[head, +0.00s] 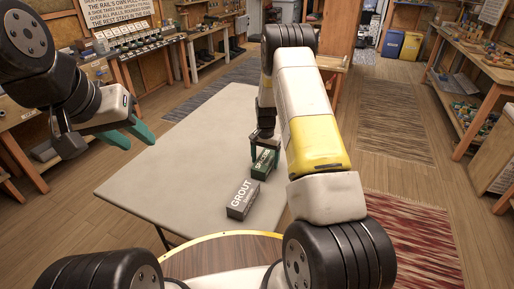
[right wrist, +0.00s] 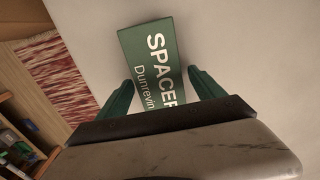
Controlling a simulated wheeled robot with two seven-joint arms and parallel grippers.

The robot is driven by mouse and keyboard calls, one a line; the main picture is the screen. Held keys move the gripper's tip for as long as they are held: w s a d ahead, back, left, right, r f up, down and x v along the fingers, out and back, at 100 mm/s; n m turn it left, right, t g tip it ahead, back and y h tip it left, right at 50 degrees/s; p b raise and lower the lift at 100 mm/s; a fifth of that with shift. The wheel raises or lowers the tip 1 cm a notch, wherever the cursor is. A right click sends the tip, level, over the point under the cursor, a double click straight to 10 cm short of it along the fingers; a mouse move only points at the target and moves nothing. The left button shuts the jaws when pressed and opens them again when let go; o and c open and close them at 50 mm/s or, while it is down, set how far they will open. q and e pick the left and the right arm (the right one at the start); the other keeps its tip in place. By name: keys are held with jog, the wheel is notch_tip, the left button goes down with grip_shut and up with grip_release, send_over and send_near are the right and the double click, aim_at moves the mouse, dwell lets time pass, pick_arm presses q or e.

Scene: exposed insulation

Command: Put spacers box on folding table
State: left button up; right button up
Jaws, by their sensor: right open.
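The green spacers box (head: 263,166) sits on the pale folding table (head: 190,150), behind the grey grout box (head: 243,199). My right gripper (head: 265,147) is at the spacers box, pointing down. In the right wrist view the spacers box (right wrist: 152,62) lies between the two green fingers of my right gripper (right wrist: 161,85). The fingers are open, with one on each side of the box; I cannot tell whether either touches it. My left gripper (head: 130,135) is open and empty above the left side of the table.
A round wooden surface with a yellow rim (head: 215,252) stands in front of the table. A red woven rug (head: 415,240) lies at right. Workbenches with small items line both sides (head: 480,70). Most of the folding table is bare.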

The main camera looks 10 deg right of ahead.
notch_tip(320, 180, up, 12)
notch_tip(320, 180, up, 12)
jog(key=n+t+y, duration=0.1)
jog(key=t, duration=0.1)
send_over(265, 159)
jog(key=s+a, duration=0.1)
jog(key=s, duration=0.4)
jog(key=s+a+r+n+t, duration=0.1)
jog(key=s+a+r+n, duration=0.1)
jog(key=s+r, duration=0.75)
jog(key=s+a+r+n+t, duration=0.1)
jog(key=s+r+n, duration=0.1)
jog(key=s, duration=0.7)
jog(key=s+a+r+n+t+y, duration=0.1)
jog(key=s+r+n+t, duration=0.1)
jog(key=s, duration=0.8)
jog(key=shift+r, duration=0.5)
